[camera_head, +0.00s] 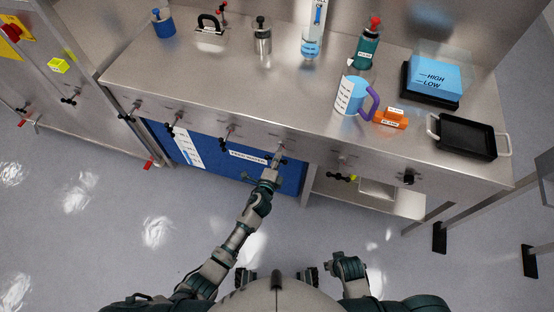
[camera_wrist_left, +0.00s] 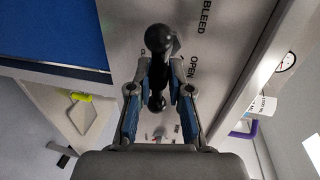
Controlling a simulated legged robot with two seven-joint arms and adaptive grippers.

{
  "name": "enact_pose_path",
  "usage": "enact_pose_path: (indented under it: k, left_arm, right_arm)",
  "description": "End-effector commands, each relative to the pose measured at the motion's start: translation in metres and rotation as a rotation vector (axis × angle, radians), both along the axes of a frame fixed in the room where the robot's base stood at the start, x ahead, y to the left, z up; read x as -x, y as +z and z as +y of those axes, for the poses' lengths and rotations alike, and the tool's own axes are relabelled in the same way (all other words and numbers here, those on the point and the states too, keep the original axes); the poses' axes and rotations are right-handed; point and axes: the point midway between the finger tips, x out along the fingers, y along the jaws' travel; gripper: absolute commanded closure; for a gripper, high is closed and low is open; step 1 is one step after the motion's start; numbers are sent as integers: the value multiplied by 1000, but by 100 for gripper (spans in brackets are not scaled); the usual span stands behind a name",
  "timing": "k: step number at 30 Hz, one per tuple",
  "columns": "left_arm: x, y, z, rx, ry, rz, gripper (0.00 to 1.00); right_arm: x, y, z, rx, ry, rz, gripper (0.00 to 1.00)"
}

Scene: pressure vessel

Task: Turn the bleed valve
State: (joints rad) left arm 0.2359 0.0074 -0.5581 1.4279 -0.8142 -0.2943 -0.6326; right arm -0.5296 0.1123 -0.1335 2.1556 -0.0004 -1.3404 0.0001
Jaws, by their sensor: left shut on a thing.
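My left gripper (camera_head: 277,158) reaches the front panel from below. In the wrist view the left gripper's two fingers (camera_wrist_left: 158,90) stand on either side of the handle and are shut on it. One ball end shows beyond the fingers and another between them.
Several other black handles line the panel, one (camera_head: 342,158) just to the right. On the steel bench top stand a blue pitcher (camera_head: 349,97), an orange block (camera_head: 391,118), a black tray (camera_head: 468,136) and bottles. A blue panel (camera_head: 215,150) is below; the floor in front is clear.

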Motion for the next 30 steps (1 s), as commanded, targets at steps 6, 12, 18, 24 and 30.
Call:
enact_pose_path:
  k: [6, 12, 18, 24, 30]
  left_arm:
    - [5, -10, -2, -2, -4, 18, 61]
    - [3, -7, 0, -1, -2, 12, 61]
    - [3, -4, 0, 1, -1, 9, 61]
    - [20, -2, 7, -1, 0, 8, 61]
    - [62, 7, 19, -1, -2, 10, 61]
  right_arm:
    - [1, -1, 0, 0, 0, 3, 56]
    - [1, -1, 0, 0, 0, 4, 56]
    - [3, -2, 0, 1, 2, 9, 56]
    - [4, -1, 0, 1, 2, 8, 56]
    - [3, -1, 0, 0, 1, 5, 56]
